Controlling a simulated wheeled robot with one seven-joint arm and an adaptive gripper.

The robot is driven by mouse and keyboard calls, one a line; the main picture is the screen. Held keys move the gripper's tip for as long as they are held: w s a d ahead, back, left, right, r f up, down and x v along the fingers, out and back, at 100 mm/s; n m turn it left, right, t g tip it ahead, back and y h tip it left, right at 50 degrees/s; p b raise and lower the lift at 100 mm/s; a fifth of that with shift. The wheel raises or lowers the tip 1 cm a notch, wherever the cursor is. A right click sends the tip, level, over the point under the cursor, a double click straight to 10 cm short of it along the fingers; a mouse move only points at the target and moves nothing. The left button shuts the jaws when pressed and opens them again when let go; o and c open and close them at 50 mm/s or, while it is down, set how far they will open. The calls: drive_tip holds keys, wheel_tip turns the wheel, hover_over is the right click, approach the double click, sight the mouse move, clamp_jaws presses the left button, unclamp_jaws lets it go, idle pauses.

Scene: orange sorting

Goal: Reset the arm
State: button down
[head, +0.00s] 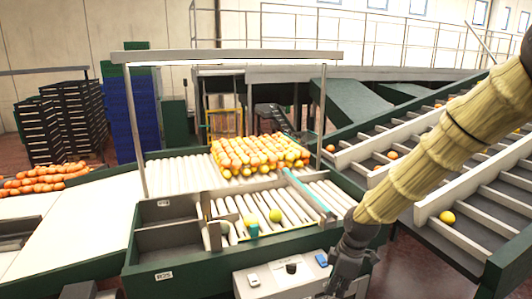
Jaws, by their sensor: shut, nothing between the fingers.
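My gripper (345,275) is at the lower right of the head view, at the end of my arm in its pale yellow sleeve. It hangs beside the right end of the white control box (278,276), and its fingers are small and dark. It is shut and holds nothing. My arm comes down from the upper right of the picture, in front of the inclined conveyor.
Oranges (258,154) are heaped on the roller table (180,170). A few green or yellow fruits (275,215) lie on the nearer rollers. An inclined conveyor (415,205) stands at the right. Bare floor (405,262) shows right of my gripper. Blue crates (121,115) stand at the back left.

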drive_tip(key=s+f+m+b, duration=0.25)
drive_tip(key=s+f, duration=0.25)
drive_tip(key=f, duration=0.4)
drive_tip(key=s+a+f+m+b, duration=0.1)
drive_tip(key=s+f+m, duration=0.25)
drive_tip(key=f, duration=0.55)
drive_tip(key=s+f+m+b, duration=0.2)
drive_tip(key=s+f, duration=0.4)
drive_tip(key=f, duration=0.2)
drive_tip(key=s+d+f+m+h+b, duration=0.1)
drive_tip(key=s+d+f+m+b, duration=0.1)
drive_tip(key=s+f+m, duration=0.2)
drive_tip(key=s+d+f+m+b, duration=0.2)
drive_tip(key=s+f+m, duration=0.1)
drive_tip(key=s+f, duration=0.8)
drive_tip(key=s, duration=0.5)
drive_tip(key=shift+s+d+m+h, duration=0.2)
drive_tip(key=shift+d+m+h, duration=0.2)
